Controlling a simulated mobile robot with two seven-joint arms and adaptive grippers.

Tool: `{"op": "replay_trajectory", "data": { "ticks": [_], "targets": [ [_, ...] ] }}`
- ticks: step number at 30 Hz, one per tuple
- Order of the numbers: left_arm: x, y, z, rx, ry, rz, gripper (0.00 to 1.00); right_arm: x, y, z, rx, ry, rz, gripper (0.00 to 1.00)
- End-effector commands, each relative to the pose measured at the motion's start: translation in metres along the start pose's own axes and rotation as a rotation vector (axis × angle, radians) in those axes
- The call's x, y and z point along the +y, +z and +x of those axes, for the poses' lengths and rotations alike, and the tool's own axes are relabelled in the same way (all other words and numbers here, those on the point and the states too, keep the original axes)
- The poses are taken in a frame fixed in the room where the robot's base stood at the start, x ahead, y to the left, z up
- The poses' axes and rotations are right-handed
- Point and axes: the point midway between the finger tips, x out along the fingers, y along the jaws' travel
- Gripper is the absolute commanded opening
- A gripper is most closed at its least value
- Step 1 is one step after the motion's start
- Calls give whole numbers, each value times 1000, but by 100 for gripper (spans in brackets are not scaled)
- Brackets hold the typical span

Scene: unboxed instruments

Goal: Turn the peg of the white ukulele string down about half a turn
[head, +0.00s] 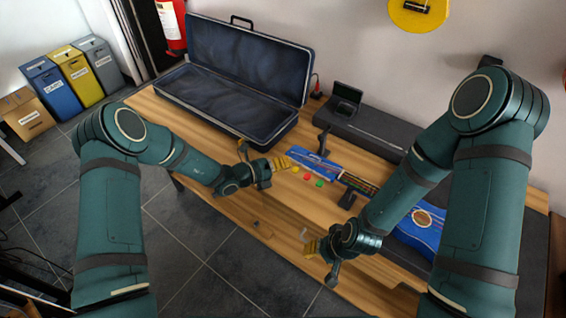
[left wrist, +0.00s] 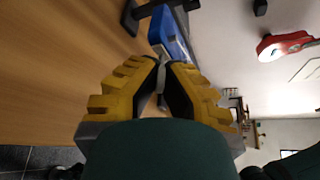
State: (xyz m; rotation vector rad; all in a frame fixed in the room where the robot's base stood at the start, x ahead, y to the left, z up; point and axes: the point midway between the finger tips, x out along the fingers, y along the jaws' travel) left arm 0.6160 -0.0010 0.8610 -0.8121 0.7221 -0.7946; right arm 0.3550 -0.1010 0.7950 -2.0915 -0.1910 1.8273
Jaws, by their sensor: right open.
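The blue ukulele lies on the wooden table, its body (head: 420,228) at the right and its headstock (head: 316,166) pointing left. Yellow (head: 295,170), red (head: 307,177) and green (head: 319,184) pegs show along its near side. My left gripper (head: 287,163) is at the headstock's left end. In the left wrist view its yellow fingers (left wrist: 160,66) close around a small white piece, the white peg (left wrist: 160,78), just before the blue headstock (left wrist: 172,36). In the head view the gripper hides this peg. My right gripper (head: 306,240) is open and empty, nearer the table's front edge.
An open dark instrument case (head: 228,130) stands behind and left. Black supports (head: 322,140) stand by the ukulele's headstock and neck (head: 348,199). A long dark case with an open small box (head: 346,99) lies behind. Bare table lies between my grippers.

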Motion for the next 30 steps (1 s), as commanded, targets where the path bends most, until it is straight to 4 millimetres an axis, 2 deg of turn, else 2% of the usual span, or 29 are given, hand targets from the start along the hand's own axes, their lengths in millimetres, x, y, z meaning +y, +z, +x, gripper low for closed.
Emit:
{"op": "replay_trajectory", "data": {
  "ticks": [17,18,19,20,30],
  "targets": [
    [0,-1,0,2,15,33,0,0,0,-1,1,0,0,47],
    [0,-1,0,2,15,33,19,0,0,-1,1,0,0,47],
    [0,-1,0,2,15,33,29,0,0,-1,1,0,0,47],
    [0,-1,0,1,15,32,35,0,0,-1,1,0,0,47],
    [0,0,-2,0,16,32,35,0,0,-1,1,0,0,47]
  ]
}}
